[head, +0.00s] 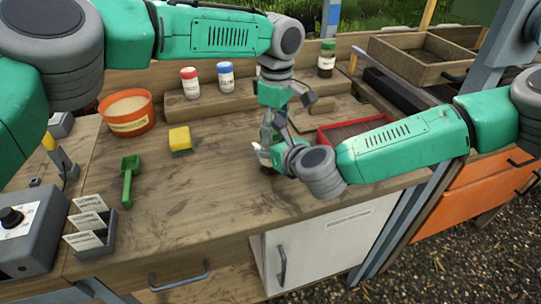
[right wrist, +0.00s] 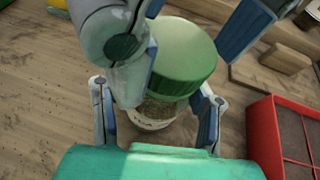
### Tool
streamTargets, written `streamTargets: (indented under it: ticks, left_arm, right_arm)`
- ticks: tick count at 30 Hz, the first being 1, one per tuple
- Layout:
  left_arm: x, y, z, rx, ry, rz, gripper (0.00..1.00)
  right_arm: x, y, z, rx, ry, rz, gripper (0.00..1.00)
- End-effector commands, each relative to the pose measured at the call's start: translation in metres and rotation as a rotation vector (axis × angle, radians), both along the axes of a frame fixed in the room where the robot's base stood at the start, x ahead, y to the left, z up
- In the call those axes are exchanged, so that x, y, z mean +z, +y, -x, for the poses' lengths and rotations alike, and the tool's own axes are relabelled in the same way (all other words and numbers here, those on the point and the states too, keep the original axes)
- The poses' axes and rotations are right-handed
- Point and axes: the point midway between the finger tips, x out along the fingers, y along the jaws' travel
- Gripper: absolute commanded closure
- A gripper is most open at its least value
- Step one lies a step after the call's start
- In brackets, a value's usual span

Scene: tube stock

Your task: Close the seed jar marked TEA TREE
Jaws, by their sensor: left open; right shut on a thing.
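The jar (right wrist: 155,112) stands in the right wrist view with a pale, partly hidden label whose letters I cannot fully read, and brown contents show through its side. A green lid (right wrist: 185,55) sits at its top; I cannot tell whether it is screwed tight. My right gripper (right wrist: 157,125) is shut on the jar body, one finger on each side. My left gripper (right wrist: 190,55) comes from above, its open fingers on either side of the lid. In the head view, the left gripper (head: 272,138) and right gripper (head: 275,155) meet and mostly hide the jar.
Jars with a red lid (head: 189,84), blue lid (head: 226,78) and dark green lid (head: 326,59) stand at the back. An orange pot (head: 128,124), yellow sponge (head: 180,139) and green scoop (head: 127,180) are left. A red tray (head: 340,127) is close on the right. The front middle is clear.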

Motion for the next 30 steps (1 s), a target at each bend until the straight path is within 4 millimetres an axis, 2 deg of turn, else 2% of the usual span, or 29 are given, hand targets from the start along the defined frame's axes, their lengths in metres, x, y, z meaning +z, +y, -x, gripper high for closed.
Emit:
streamTargets:
  ticks: [2,3,6,13,17,23,30]
  left_arm:
    - [0.0000,0.0004,-0.0002,0.000,0.000,0.000,0.44]
    - [0.0000,0.0008,-0.0003,0.001,0.000,0.000,0.58]
    - [0.0001,0.0014,-0.0007,0.001,-0.001,0.000,0.92]
    - [0.0004,0.0007,-0.0017,-0.010,-0.006,0.000,0.93]
    - [-0.0008,-0.0019,0.0014,-0.098,-0.002,-0.006,0.93]
    - [0.0002,0.0013,0.0007,-0.337,-0.006,-0.008,0.93]
    - [0.0003,0.0040,0.0011,-0.773,-0.007,-0.003,0.93]
  right_arm:
    - [-0.0012,-0.0003,0.0001,-0.001,0.002,0.001,1.00]
    - [-0.0013,0.0000,0.0001,-0.001,0.002,0.001,1.00]
    - [-0.0012,0.0013,0.0006,0.001,0.002,0.002,1.00]
    - [-0.0012,0.0031,0.0027,0.008,0.004,0.000,1.00]
    - [-0.0012,0.0038,0.0039,0.012,0.005,-0.001,1.00]
    - [-0.0012,0.0055,0.0048,0.016,0.005,-0.002,1.00]
    - [-0.0009,0.0064,0.0048,0.018,0.005,-0.002,1.00]
